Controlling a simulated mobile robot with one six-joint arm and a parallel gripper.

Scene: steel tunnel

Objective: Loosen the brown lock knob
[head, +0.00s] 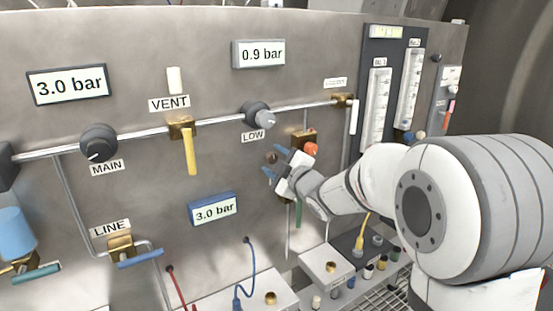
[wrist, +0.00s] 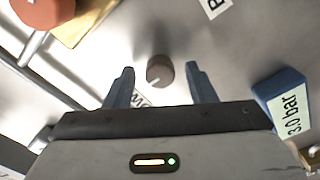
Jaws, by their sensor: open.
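The brown lock knob (wrist: 160,70) is a small round knob with a pale mark line on its face. In the wrist view it appears midway between the fingertips, with a gap on each side. In the head view the knob (head: 271,157) shows on the panel just beyond the fingers. My gripper (head: 275,163) is open and faces the panel; its blue fingers also show in the wrist view (wrist: 160,84). No finger is seen touching the knob, and I cannot tell how far the fingertips reach along its sides. A label below the knob is partly hidden by my gripper.
An orange-red knob (head: 311,149) on a brass fitting is close to the right of my gripper. The LOW knob (head: 265,115) and a pipe are above. A blue-framed 3.0 bar display (head: 214,208) is to the lower left. Bare panel lies between.

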